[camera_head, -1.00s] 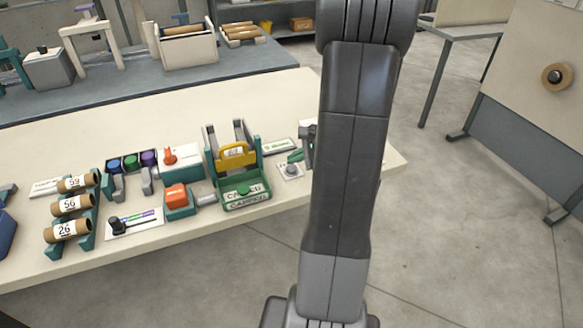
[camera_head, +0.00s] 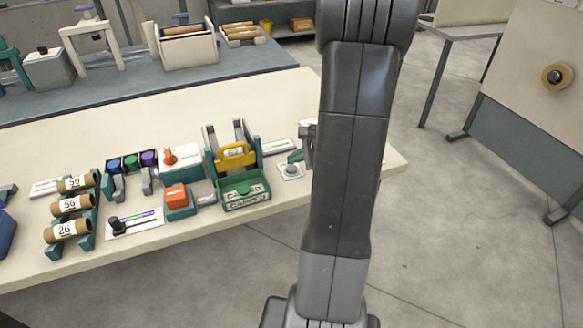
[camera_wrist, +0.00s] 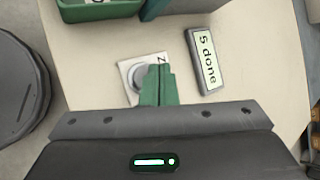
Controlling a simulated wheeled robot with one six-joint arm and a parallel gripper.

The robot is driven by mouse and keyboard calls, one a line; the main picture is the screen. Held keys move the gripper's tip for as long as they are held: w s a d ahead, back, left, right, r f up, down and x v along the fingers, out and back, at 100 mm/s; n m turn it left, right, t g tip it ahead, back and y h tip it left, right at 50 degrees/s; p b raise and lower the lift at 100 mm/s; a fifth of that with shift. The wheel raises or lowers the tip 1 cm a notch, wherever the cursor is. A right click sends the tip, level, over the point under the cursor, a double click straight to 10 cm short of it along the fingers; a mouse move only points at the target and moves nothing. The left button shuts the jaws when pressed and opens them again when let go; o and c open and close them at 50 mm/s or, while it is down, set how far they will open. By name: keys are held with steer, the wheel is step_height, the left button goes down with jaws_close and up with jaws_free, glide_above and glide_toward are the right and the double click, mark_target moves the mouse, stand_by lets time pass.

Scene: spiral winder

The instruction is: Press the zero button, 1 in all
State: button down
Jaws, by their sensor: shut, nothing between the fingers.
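The zero button is a round grey button (camera_wrist: 138,76) on a small white plate (camera_wrist: 128,66) with a partly hidden "Z" in the wrist view. In the head view the button (camera_head: 291,170) sits near the table's right end. My gripper (camera_wrist: 160,72) has green fingers, shut and empty, over the right part of the plate. They cover part of the lettering and the button's right edge. In the head view the green fingers (camera_head: 296,156) show just above the button, left of my arm. I cannot tell whether they touch it.
A display reading "5 done" (camera_wrist: 205,60) lies right of the plate in the wrist view. A green tray (camera_head: 246,203) marked "CAPPED" stands left of the button. Labelled tubes (camera_head: 68,230) rest on a rack further left. The table's front edge is close by.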

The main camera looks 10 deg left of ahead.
mark_target(295, 169)
steer(key=shift+f, duration=0.15)
steer(key=shift+f+b, duration=0.3)
steer(key=shift+b, duration=0.05)
steer(key=shift+f+b, duration=0.4)
steer(key=shift+f, duration=0.05)
stand_by(0.7)
steer(key=shift+r, duration=0.15)
steer(key=shift+r+p, duration=0.65)
steer(key=shift+r, duration=0.1)
step_height(295, 169, up, 5)
steer(key=p, duration=0.4)
stand_by(1.0)
